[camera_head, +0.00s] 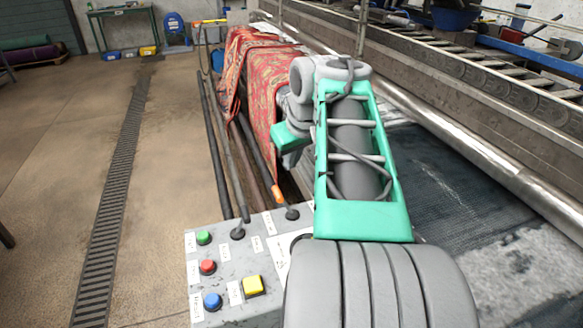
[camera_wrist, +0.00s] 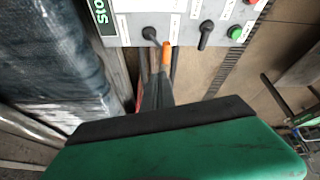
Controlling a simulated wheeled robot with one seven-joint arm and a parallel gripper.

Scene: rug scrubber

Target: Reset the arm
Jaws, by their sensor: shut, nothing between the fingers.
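My arm rises from the bottom centre of the head view and bends over the machine. My gripper (camera_head: 289,158) hangs at its far end beside the red patterned rug (camera_head: 266,75), shut and empty. Its fingertips are small and partly hidden in the head view. In the wrist view the green hand casing (camera_wrist: 190,150) with its black edge fills the lower part. The grey control panel (camera_head: 222,258) lies nearer than the gripper, with green, red, blue and yellow buttons and two black levers (camera_head: 238,231).
Dark rails (camera_head: 213,145) run along the machine's left side. A long metal roller (camera_head: 480,150) and a conveyor (camera_head: 500,70) lie to the right.

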